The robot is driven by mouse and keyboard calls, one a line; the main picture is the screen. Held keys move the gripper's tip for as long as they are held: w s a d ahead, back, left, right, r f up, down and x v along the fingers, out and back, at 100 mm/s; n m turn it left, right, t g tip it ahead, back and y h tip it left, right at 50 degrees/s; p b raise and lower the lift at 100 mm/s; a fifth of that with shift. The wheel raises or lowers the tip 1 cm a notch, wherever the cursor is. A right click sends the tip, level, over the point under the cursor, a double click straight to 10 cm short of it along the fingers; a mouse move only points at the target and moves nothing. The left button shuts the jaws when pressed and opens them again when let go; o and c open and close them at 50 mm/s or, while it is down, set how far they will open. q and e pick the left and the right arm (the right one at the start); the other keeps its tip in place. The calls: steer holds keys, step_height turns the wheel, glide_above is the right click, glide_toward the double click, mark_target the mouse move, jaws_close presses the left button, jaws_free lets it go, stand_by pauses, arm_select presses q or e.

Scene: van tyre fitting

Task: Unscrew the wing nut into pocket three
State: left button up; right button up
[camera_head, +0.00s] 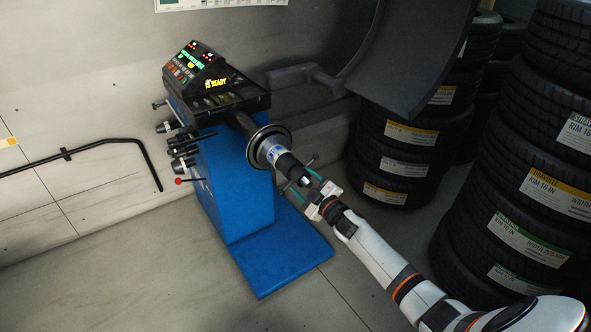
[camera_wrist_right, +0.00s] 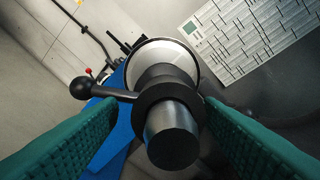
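The wing nut (camera_head: 289,166) is a dark collar with ball-ended handles on the shaft of the blue wheel balancer (camera_head: 229,200). In the right wrist view the wing nut (camera_wrist_right: 144,98) shows one black ball handle pointing left, and the shaft's bare end sticks out through it. My right gripper (camera_head: 307,189) is at the shaft end, its green-padded fingers apart on both sides of the nut (camera_wrist_right: 160,112); I cannot tell whether either pad touches. The balancer's dark top tray (camera_head: 240,98) shows small pockets, too small to tell apart. My left gripper is out of view.
Stacked tyres (camera_head: 395,160) stand behind the balancer, and taller stacks (camera_head: 530,190) rise at the right near my arm. A curved dark guard (camera_head: 410,60) hangs above right of the shaft. A black rail (camera_head: 100,143) runs along the left wall. Floor at front left is clear.

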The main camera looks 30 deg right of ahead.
steer(key=m+p, duration=0.2)
steer(key=m, duration=0.2)
steer(key=shift+d+f+m, duration=0.1)
steer(key=shift+f+m, duration=0.05)
steer(key=shift+m, duration=0.15)
steer(key=m+p, duration=0.1)
steer(key=m, duration=0.1)
steer(key=shift+m, duration=0.3)
steer(key=shift+f+m, duration=0.15)
steer(key=shift+m, duration=0.75)
steer(key=shift+p, duration=0.3)
steer(key=shift+d+r+p, duration=0.1)
steer(key=shift+r+p, duration=0.25)
steer(key=shift+r, duration=0.2)
